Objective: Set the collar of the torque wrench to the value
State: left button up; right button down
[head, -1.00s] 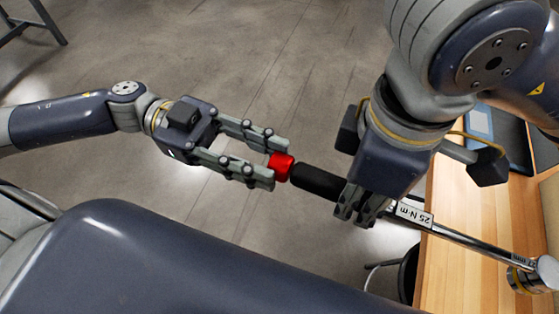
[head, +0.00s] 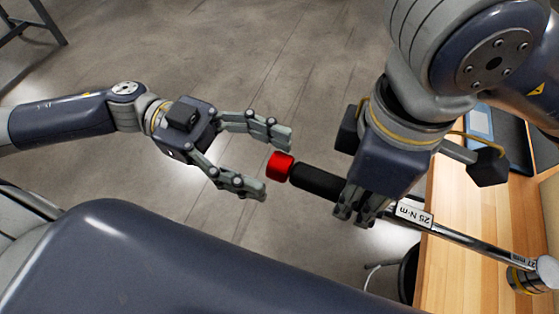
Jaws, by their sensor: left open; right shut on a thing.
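The torque wrench shows in the head view as a long tool with a black grip (head: 316,182), a steel shaft (head: 465,240) and a white label (head: 412,215) reading 25 N·m. A red collar (head: 280,167) sits at its left end. My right gripper (head: 358,208) is shut on the wrench near the right end of the black grip and holds it in the air. My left gripper (head: 277,166) is open, with one finger above and one below the red collar, apart from it. The marks on the collar are too small to read.
A wooden table (head: 450,200) stands at the right, with a dark tray (head: 500,135) toward its back. The wrench's far end reaches over the table near a metal cylinder (head: 525,280). Grey floor lies below the grippers. A dark metal frame (head: 40,22) is at the upper left.

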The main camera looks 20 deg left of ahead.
pick_arm(q)
jog(key=shift+w+a, duration=0.2)
jog(key=shift+a, duration=2.2)
